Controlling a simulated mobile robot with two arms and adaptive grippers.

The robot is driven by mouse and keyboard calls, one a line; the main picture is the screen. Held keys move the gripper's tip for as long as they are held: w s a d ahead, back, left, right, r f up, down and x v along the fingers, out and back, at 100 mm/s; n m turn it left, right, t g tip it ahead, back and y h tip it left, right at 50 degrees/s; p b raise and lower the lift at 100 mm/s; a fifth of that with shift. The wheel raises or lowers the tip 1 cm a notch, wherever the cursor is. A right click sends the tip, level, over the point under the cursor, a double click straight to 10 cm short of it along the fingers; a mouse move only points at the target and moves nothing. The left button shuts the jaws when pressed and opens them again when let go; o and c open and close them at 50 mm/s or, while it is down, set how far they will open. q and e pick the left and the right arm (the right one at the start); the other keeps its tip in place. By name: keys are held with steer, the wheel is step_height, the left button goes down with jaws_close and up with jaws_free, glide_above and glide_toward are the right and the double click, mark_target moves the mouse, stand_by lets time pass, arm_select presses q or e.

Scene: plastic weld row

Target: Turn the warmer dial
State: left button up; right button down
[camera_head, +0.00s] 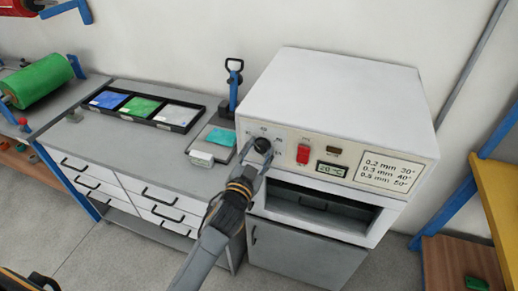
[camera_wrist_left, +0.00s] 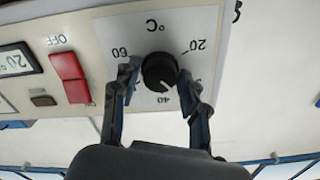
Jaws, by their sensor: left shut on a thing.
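The warmer (camera_head: 345,95) is a white box on a grey cabinet. Its black round dial (camera_head: 262,145) is at the left of the front panel. In the left wrist view, the dial (camera_wrist_left: 159,71) appears upside down within a °C scale showing 20, 40 and 60. A white mark on its rim points near 40, slightly toward the 20 side. My left gripper (camera_head: 257,155) is at the dial, shut on it, with one finger on either side (camera_wrist_left: 159,80). My right gripper is not in view.
A red switch (camera_head: 303,154) and a display (camera_head: 331,170) reading about 20 °C sit right of the dial. A label (camera_head: 390,173) lists thicknesses and temperatures. Below is an open slot (camera_head: 320,203). A bench (camera_head: 110,140) with a black sheet tray (camera_head: 150,124) stands left.

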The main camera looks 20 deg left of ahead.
arm_select(q)
steer(key=m, duration=0.4)
steer(key=shift+r+p, duration=0.1)
steer(key=shift+p, duration=0.3)
steer(key=shift+m, duration=1.9)
steer(key=o, duration=1.1)
steer(key=shift+o, duration=0.2)
steer(key=s, duration=1.2)
steer(key=shift+a, duration=0.2)
